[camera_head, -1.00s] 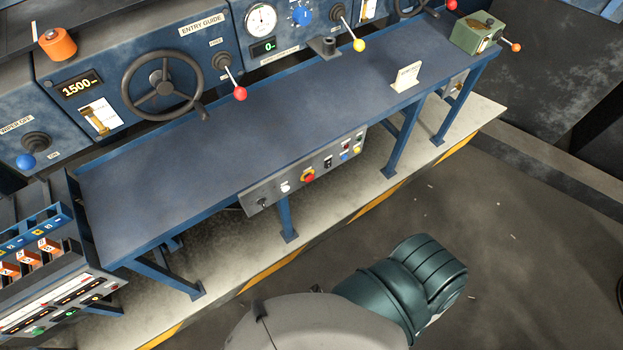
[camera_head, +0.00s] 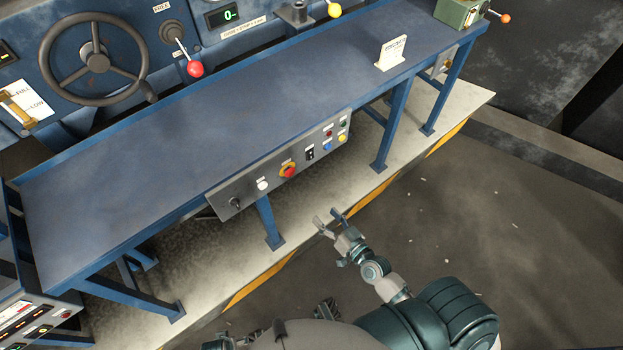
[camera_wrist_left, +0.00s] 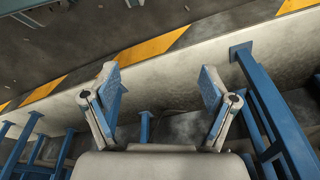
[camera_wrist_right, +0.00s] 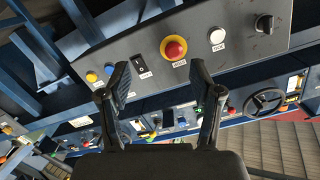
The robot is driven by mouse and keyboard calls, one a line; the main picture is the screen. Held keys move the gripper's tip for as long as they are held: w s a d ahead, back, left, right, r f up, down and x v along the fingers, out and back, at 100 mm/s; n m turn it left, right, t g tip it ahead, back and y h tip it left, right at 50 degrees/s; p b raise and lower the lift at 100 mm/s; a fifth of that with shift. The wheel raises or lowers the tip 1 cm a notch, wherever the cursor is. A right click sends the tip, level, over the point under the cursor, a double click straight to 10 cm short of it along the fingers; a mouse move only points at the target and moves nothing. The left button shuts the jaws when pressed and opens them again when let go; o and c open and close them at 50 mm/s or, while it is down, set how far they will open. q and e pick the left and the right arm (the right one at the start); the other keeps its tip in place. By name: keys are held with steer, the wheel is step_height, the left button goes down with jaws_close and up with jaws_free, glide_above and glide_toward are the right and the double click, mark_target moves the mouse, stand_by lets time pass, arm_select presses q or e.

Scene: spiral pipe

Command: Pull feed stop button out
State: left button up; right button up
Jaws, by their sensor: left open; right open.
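The likely feed stop button is a red mushroom button on a yellow ring (camera_head: 288,170), on the grey control panel (camera_head: 222,192) under the bench's front edge. It also shows in the right wrist view (camera_wrist_right: 174,49), upper middle; its label is too small to read surely. My right gripper (camera_head: 329,220) is open and empty, below and right of the button in the head view, apart from the panel. In the right wrist view its fingers (camera_wrist_right: 160,85) stand open below the button. My left gripper (camera_wrist_left: 158,75) is open and empty over the floor and platform edge.
The panel also carries a black switch (camera_head: 310,153), a white button (camera_head: 263,185), a black knob (camera_head: 235,202) and small coloured buttons. A blue bench leg (camera_head: 268,222) stands below it. A small white sign (camera_head: 391,53) stands on the mostly bare blue bench top (camera_head: 200,135).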

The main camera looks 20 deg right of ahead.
steer(key=t, duration=0.1)
glide_toward(291, 174)
steer(key=p+x, duration=0.1)
steer(key=x, duration=0.7)
steer(key=shift+d+f, duration=0.1)
arm_select(q)
steer(key=shift+s+f, duration=0.1)
steer(key=shift+f, duration=0.9)
arm_select(e)
steer(key=shift+x, duration=0.75)
